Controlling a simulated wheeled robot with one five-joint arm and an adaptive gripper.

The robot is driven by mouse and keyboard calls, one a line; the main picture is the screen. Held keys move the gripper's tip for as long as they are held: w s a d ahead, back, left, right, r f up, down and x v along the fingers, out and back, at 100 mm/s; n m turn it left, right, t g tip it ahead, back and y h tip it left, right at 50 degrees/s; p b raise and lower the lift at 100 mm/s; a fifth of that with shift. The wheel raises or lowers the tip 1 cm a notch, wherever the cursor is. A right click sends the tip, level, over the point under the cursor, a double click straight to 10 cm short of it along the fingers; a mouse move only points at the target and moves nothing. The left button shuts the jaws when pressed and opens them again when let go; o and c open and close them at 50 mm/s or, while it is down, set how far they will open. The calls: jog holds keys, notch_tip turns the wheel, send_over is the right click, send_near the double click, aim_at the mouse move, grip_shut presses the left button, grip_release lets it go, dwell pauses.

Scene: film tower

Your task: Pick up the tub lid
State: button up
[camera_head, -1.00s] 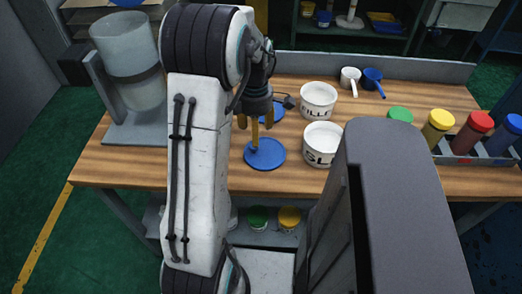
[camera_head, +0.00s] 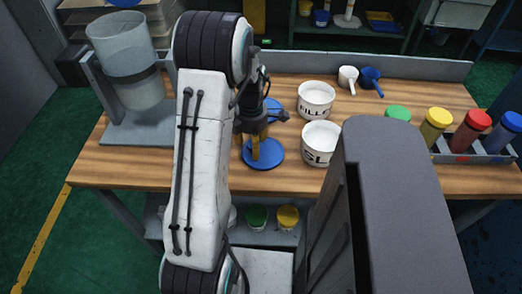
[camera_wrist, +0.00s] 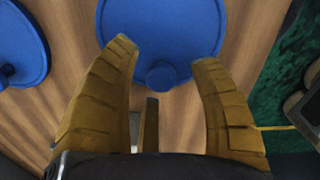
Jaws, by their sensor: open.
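A second blue lid (camera_head: 274,108) lies farther back, partly hidden by my gripper, and probably shows at the left of the wrist view (camera_wrist: 18,45). My gripper (camera_head: 248,150) has yellow-brown fingers, open and empty, over the left part of the nearer lid. I cannot tell whether the fingers touch it.
Two white lettered tubs, one nearer (camera_head: 321,143) and one farther (camera_head: 316,99), stand right of the lids. White (camera_head: 347,77) and blue (camera_head: 370,78) scoops lie behind. Coloured bottles (camera_head: 470,131) stand at right. A clear hopper (camera_head: 130,60) stands at left.

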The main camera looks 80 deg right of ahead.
jog(key=shift+f, duration=0.4)
jog(key=c, duration=0.9)
